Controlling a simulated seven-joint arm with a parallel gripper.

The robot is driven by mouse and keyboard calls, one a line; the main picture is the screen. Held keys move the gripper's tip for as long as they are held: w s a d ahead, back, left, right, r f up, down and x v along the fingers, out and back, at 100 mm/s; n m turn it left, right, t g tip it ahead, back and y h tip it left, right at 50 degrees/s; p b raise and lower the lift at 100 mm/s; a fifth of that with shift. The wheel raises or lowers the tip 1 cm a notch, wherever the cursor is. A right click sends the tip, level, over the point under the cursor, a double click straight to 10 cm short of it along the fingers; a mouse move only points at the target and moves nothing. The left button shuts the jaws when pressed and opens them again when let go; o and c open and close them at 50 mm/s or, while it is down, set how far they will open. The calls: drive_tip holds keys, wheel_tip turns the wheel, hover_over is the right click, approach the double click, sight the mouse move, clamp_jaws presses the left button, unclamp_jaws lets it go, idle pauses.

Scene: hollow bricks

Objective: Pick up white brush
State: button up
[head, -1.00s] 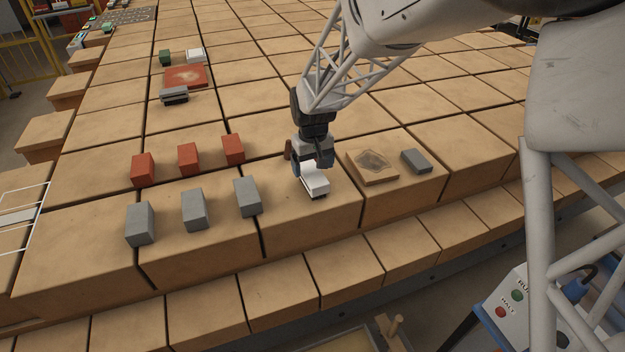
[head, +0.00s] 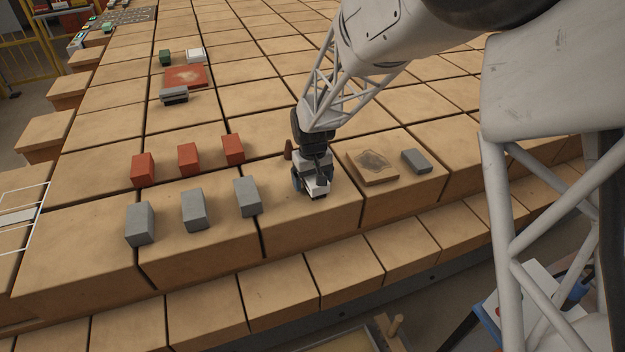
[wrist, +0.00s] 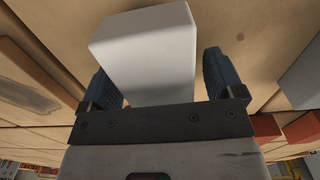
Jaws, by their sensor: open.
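The white brush (head: 316,187) is a white block with a dark underside, resting on a brown block top near the front edge in the head view. My gripper (head: 311,184) is right over it and hides most of it. In the wrist view the white brush (wrist: 145,50) lies between the two blue-grey fingers of my gripper (wrist: 158,80). The jaws are open, with one finger on each side. A small gap shows by the right finger; the left finger is very close to the brush, and I cannot tell if it touches.
Several red bricks (head: 188,159) and grey bricks (head: 194,210) stand to the left. A tan slab with a dark stain (head: 372,167) and a dark grey block (head: 416,161) lie close on the right. A small brown object (head: 288,149) stands just behind my gripper.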

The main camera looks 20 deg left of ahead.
idle(0.4)
drive_tip(key=c, duration=1.1)
drive_tip(key=shift+o, duration=0.2)
drive_tip(key=shift+r, duration=0.2)
drive_tip(key=shift+r, duration=0.55)
wheel_tip(320, 180, up, 2)
drive_tip(key=s+d+r, duration=0.1)
drive_tip(key=s+d, duration=0.9)
drive_tip(key=s, duration=0.2)
drive_tip(key=shift+s+r, duration=0.2)
drive_tip(key=shift+r, duration=0.05)
